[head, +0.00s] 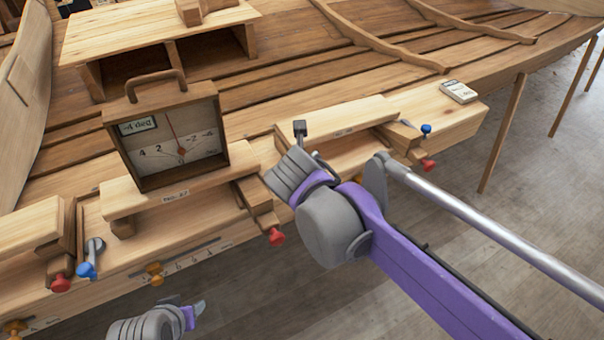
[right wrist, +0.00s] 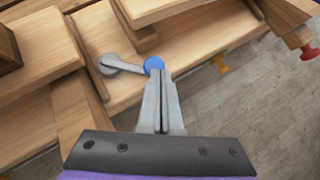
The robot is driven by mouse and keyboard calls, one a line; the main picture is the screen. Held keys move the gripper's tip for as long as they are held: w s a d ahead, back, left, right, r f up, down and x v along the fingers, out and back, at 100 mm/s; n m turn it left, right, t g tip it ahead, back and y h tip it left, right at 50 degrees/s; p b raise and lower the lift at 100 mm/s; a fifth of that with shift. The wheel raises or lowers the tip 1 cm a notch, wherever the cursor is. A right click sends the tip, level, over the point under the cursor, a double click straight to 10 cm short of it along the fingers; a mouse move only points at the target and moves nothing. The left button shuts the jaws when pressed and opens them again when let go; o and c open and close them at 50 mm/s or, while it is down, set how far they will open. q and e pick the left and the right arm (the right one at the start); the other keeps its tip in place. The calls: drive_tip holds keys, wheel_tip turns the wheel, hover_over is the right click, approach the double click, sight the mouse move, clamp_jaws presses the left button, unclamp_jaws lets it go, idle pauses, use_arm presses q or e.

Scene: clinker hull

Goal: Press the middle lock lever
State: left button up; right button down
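In the right wrist view, a lock lever with a grey pivot disc and arm (right wrist: 125,67) ends in a blue knob (right wrist: 154,65). My right gripper (right wrist: 161,76) is shut, its fingertips together at the knob's near edge; whether they touch it, I cannot tell. In the head view my right arm hides this lever and the fingertips. Two other levers with blue knobs show there: a left one (head: 87,269) and a right one (head: 426,129). My left gripper (head: 197,309) is low at the bottom edge, away from the levers; its finger state is unclear.
A wooden box with a dial gauge (head: 180,145) stands on a block left of my right arm. Red knobs (head: 277,237) and yellow knobs (head: 155,268) stick out along the plank's front edge. A small white device (head: 459,91) lies at right. Open floor lies in front.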

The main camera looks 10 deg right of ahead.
use_arm(q)
drive_tip(key=shift+s+d+f, duration=0.1)
drive_tip(key=shift+f, duration=0.05)
use_arm(e)
drive_tip(key=shift+w+d, duration=0.35)
drive_tip(key=shift+w, duration=0.15)
drive_tip(key=shift+r, duration=0.15)
